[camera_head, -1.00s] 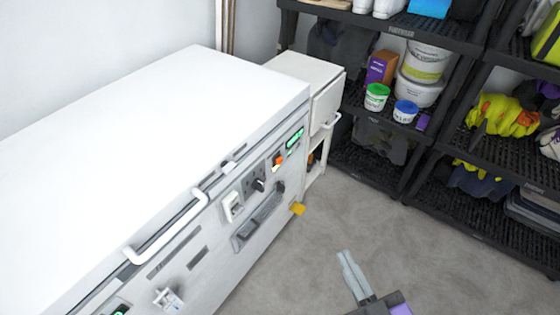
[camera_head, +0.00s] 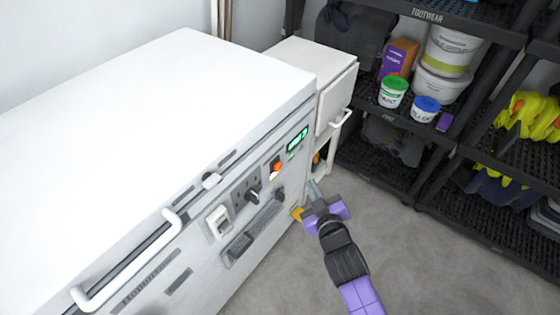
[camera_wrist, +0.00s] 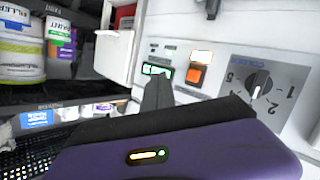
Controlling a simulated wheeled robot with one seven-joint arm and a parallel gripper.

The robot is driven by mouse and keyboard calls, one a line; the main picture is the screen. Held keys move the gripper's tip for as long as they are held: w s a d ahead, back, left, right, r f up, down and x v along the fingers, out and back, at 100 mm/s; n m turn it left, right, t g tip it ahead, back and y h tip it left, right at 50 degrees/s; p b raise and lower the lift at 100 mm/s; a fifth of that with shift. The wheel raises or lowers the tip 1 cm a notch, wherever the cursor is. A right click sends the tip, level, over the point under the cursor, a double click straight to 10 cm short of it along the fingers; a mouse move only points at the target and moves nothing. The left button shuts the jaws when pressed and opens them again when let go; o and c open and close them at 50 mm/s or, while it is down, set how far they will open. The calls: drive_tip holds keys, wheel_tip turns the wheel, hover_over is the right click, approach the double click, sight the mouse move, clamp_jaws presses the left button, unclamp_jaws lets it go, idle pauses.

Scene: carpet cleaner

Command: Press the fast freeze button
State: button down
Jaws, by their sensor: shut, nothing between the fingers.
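A white chest freezer (camera_head: 170,110) fills the left of the head view. Its front control panel holds a square orange button (camera_head: 277,168), a green-lit display (camera_head: 297,141) and a dark dial (camera_head: 253,193). In the wrist view the orange button (camera_wrist: 195,75) sits between the display (camera_wrist: 157,70) and the dial (camera_wrist: 260,90). No readable label shows which one is fast freeze. My gripper (camera_head: 314,188) is shut and empty, to the lower right of the orange button in the head view. Its dark finger (camera_wrist: 158,94) overlaps the panel just below the display in the wrist view; contact cannot be told.
A white cabinet with a handle (camera_head: 341,118) stands beyond the freezer's end. The lid handle (camera_head: 130,260) juts from the freezer front. Black shelves (camera_head: 400,178) with tubs and gloves stand at the back right. Grey floor (camera_head: 420,270) is open to the right.

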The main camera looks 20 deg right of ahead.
sight(278, 167)
drive_tip(key=shift+s+d+f+g, duration=0.15)
drive_tip(key=shift+d+f+g, duration=0.15)
drive_tip(key=shift+f, duration=0.4)
drive_tip(key=w+a+b, duration=0.5)
drive_tip(key=w, duration=0.2)
drive_tip(key=shift+w+a, duration=0.2)
idle(2.0)
drive_tip(key=shift+w+a, duration=0.15)
drive_tip(key=shift+w, duration=0.05)
drive_tip(key=shift+w+a+b, duration=0.3)
drive_tip(key=shift+w+b, duration=0.1)
drive_tip(key=shift+b, duration=0.05)
idle(0.8)
idle(0.4)
drive_tip(key=shift+s+d+p, duration=0.5)
drive_tip(key=shift+s+d, duration=0.05)
drive_tip(key=shift+s, duration=0.2)
